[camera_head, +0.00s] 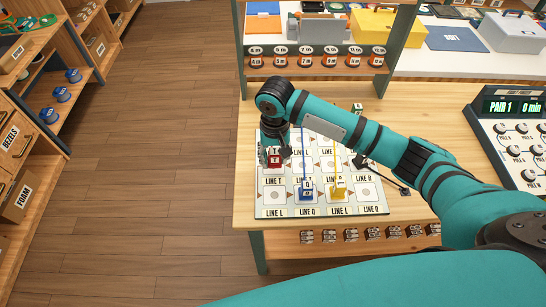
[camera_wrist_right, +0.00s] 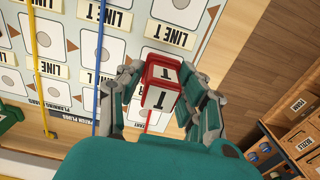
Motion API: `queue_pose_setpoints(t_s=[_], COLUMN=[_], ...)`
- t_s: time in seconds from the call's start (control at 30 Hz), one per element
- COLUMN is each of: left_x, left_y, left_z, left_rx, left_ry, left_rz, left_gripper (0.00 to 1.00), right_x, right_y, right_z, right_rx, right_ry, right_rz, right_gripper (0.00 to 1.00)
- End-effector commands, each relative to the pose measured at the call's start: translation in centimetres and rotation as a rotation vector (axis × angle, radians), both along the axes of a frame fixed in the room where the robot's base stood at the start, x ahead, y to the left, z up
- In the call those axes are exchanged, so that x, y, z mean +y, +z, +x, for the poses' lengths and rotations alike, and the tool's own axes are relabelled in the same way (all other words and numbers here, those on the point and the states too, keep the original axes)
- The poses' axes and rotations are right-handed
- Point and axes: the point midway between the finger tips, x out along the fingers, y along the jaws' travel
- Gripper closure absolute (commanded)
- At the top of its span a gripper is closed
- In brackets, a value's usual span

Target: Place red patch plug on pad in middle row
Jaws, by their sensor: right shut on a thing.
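My right gripper (camera_head: 275,157) is shut on the red patch plug (camera_head: 274,161), over the left column of the white patch board (camera_head: 259,207). In the right wrist view the plug (camera_wrist_right: 160,86) sits between the two fingers (camera_wrist_right: 160,92), with a T on its white faces and a red cord. It is over the board's edge area, close to a LINE T label (camera_wrist_right: 168,36). I cannot tell whether it touches the board. In the head view a LINE T label (camera_head: 272,181) shows just below it. My left gripper is not in view.
A blue plug (camera_head: 306,191) and a yellow plug (camera_head: 338,192) stand in the bottom row, their cords running up the board. The bottom-left pad (camera_head: 274,195) and bottom-right pad (camera_head: 365,193) are bare. A console (camera_head: 515,140) stands right. My right arm covers part of the board.

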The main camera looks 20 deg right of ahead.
Motion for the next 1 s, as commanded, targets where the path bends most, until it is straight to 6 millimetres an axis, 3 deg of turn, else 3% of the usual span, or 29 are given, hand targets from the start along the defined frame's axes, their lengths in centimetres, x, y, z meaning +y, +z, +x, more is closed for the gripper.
queue_pose_setpoints(t_s=[0.2,0.43,0.83,0.87,1.0], left_x=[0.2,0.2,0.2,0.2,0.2], left_y=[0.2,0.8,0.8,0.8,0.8], left_z=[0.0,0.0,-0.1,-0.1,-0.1], left_rx=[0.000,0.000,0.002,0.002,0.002], left_ry=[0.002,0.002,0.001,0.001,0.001], left_rz=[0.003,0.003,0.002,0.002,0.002], left_gripper=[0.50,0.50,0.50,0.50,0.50], right_x=[-0.1,-0.1,-0.1,-0.1,-0.1], right_y=[-0.1,-3.3,-4.0,-4.0,-4.0], right_z=[2.0,1.8,1.8,1.8,1.8], right_rx=[0.000,0.002,0.001,0.000,0.000], right_ry=[-0.001,0.001,0.001,0.001,0.001], right_rz=[0.000,0.000,0.000,0.000,0.000], right_gripper=[0.96,0.96,0.96,0.61,0.43])
